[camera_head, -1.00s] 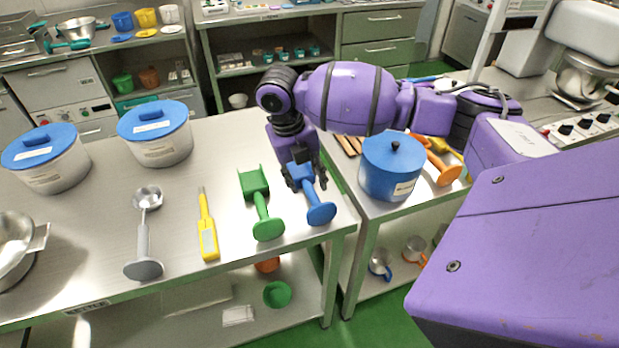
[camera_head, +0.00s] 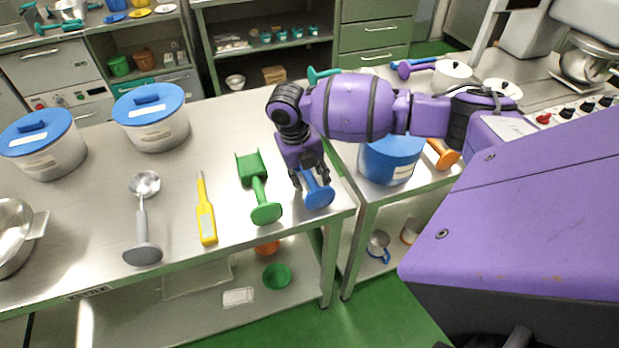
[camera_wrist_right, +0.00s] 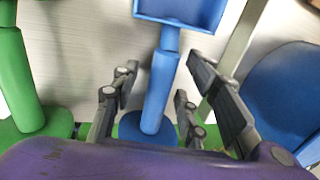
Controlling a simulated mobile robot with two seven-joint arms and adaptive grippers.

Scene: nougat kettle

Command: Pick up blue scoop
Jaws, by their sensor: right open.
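The blue scoop (camera_head: 318,197) lies on the steel table near its right front corner. In the head view my right arm hides its pan, and its round knob end shows. In the right wrist view the blue scoop (camera_wrist_right: 162,80) runs upright through the picture, with its pan at the top. My right gripper (camera_head: 310,186) is over the scoop, pointing down. In the wrist view its fingers (camera_wrist_right: 158,100) are open, one on each side of the handle, with a gap on both sides. My left gripper is not in view.
A green scoop (camera_head: 262,190) lies close to the left of the blue one. A yellow thermometer (camera_head: 205,215) and a grey ladle (camera_head: 143,225) lie further left. A blue-lidded pot (camera_head: 388,162) stands on the counter to the right, across a gap.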

